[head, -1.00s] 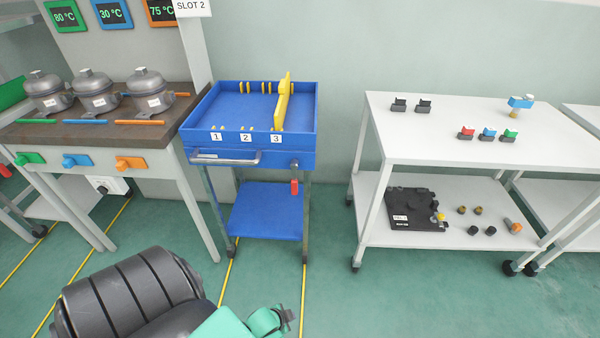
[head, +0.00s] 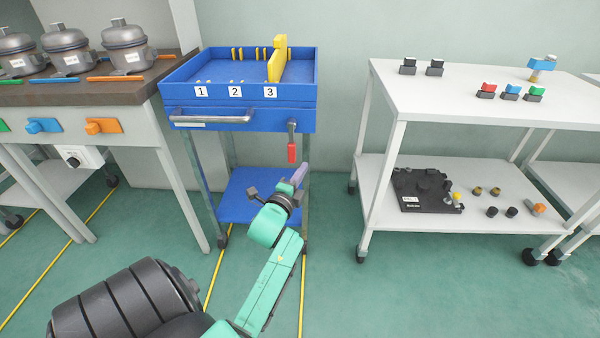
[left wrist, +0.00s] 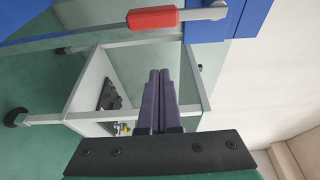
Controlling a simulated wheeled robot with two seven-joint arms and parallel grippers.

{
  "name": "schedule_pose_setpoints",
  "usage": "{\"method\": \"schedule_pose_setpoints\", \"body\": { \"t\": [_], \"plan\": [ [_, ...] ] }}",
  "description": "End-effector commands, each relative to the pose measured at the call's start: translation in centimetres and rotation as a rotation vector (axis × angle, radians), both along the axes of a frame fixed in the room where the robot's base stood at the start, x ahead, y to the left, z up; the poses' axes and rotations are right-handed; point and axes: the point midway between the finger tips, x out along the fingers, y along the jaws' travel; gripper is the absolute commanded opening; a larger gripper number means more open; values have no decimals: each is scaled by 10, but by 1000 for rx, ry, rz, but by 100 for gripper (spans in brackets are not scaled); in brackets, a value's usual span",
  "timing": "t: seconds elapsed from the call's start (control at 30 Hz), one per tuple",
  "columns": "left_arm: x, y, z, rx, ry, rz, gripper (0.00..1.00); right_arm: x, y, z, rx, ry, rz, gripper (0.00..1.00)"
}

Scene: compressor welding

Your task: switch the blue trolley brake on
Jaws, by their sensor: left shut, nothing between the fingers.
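The blue trolley (head: 240,115) stands in the middle of the head view, with slots marked 1, 2 and 3 on its top tray. Its brake lever with a red grip (head: 292,152) hangs straight down from the right of the front face. The red grip (left wrist: 153,19) also shows at the top of the left wrist view. My left gripper (head: 300,174) is just below the red grip in the head view. Its purple fingers (left wrist: 158,100) are shut and empty, and a gap shows between them and the red grip in the wrist view. My right gripper is not in view.
A white two-shelf table (head: 470,108) stands at the right with small parts on it. A workbench (head: 80,95) with several grey pots is at the left. Green floor (head: 330,270) lies open between the trolley and the white table.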

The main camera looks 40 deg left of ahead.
Motion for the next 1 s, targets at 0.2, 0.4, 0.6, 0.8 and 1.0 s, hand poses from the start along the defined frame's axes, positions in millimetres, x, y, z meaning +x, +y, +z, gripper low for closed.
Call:
{"method": "schedule_pose_setpoints", "body": {
  "t": [0.2,0.4,0.6,0.8,1.0],
  "plan": [
    [47,15,-1,0,-3,0,0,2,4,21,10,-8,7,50],
    [55,38,-1,3,2,1,0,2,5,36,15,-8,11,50],
    [43,52,-1,1,1,-1,0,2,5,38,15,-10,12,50],
    [42,53,-1,-2,0,-1,0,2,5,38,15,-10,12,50],
    [43,53,-1,2,3,-1,0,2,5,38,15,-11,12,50]
  ]
}}
